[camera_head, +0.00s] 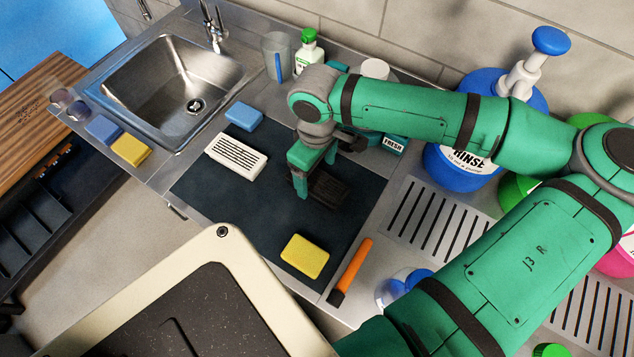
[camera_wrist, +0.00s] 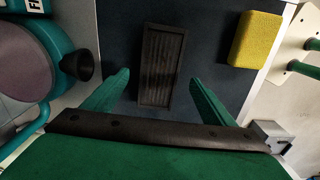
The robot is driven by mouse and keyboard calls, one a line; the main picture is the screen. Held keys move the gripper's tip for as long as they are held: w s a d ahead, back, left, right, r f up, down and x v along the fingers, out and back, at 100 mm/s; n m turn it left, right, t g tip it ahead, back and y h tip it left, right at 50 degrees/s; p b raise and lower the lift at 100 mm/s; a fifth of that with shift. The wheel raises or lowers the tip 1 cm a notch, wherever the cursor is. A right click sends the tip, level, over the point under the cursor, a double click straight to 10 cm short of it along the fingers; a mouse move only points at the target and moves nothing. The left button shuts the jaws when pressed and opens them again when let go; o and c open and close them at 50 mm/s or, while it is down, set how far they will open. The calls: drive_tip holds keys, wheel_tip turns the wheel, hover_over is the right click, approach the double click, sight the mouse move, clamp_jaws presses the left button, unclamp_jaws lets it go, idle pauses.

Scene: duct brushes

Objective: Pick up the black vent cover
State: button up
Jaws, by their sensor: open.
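The black vent cover (camera_wrist: 163,66) is a dark slatted rectangle lying on the dark mat (camera_wrist: 215,75). In the head view the vent cover (camera_head: 328,190) is partly hidden behind my gripper (camera_head: 303,180).
An orange-handled tool (camera_head: 352,267) lies at the mat's right edge. The sink (camera_head: 178,85) is at back left. Large bottles stand at right.

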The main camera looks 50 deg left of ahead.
sight(317, 182)
drive_tip(key=shift+f, duration=1.75)
drive_tip(key=shift+w, duration=0.1)
drive_tip(key=c, duration=1.3)
drive_tip(key=shift+c, duration=0.2)
drive_tip(key=shift+r, duration=0.15)
drive_tip(key=shift+r, duration=0.2)
wheel_tip(317, 182, up, 2)
drive_tip(key=s+a+r, duration=0.1)
drive_tip(key=s+r, duration=0.9)
drive_tip(key=s, duration=0.4)
drive_tip(key=shift+r, duration=0.2)
